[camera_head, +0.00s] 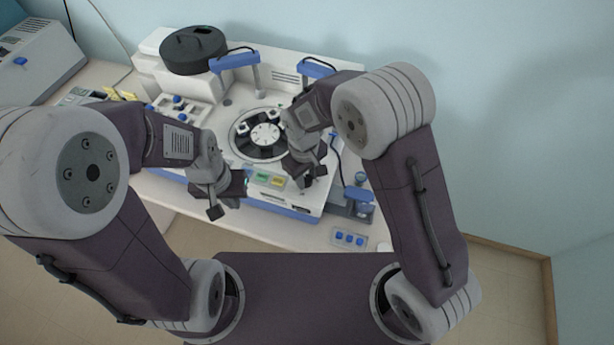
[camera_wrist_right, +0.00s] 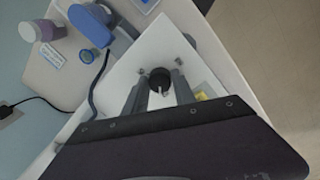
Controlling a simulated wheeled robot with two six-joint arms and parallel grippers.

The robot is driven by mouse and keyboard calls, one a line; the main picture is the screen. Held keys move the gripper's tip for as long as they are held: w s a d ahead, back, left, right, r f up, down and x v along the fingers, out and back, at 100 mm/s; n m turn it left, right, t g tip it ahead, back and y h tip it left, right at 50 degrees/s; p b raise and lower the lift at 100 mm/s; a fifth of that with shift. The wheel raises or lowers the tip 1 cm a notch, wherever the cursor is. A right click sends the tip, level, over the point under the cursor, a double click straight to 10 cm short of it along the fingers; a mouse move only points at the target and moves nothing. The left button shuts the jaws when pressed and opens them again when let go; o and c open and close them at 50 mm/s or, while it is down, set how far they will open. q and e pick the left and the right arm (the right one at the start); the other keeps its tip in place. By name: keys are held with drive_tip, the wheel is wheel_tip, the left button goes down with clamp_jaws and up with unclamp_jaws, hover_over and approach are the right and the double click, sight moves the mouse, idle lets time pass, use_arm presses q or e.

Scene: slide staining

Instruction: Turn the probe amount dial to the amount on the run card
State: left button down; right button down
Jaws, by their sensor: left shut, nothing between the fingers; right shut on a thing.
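A black round dial (camera_wrist_right: 160,77) with a small pale pointer mark sits on the white top of the machine, in the right wrist view. My right gripper (camera_wrist_right: 161,88) is shut on it, with one finger on each side. The pointer mark faces the gripper's palm. In the head view my right gripper (camera_head: 307,178) is over the machine's front right corner and hides the dial. My left gripper (camera_head: 228,198) is shut and empty by the machine's front edge. I cannot make out a run card or read any amount on the dial's scale.
The white staining machine (camera_head: 290,207) has a round carousel (camera_head: 265,135), blue-topped arms and a black round container (camera_head: 193,48). A green panel (camera_head: 262,177) and a yellow panel (camera_head: 277,182) sit near its front. A blue rack (camera_head: 349,239) lies to the front right.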

sight(306, 177)
drive_tip(key=m, duration=0.5)
drive_tip(key=shift+a+f+m, duration=0.1)
drive_tip(key=shift+m, duration=0.2)
drive_tip(key=m, duration=0.5)
drive_tip(key=shift+g+b, duration=0.3)
drive_tip(key=shift+b, duration=0.1)
drive_tip(key=m, duration=0.5)
drive_tip(key=shift+m, duration=0.4)
drive_tip(key=m, duration=0.4)
drive_tip(key=shift+w+m, duration=0.1)
drive_tip(key=shift+m, duration=0.6)
drive_tip(key=c, duration=1)
unclamp_jaws()
drive_tip(key=shift+c, duration=0.2)
drive_tip(key=shift+w, duration=0.1)
wheel_tip(306, 177, up, 9)
drive_tip(key=b, duration=0.1)
drive_tip(key=shift+w, duration=0.25)
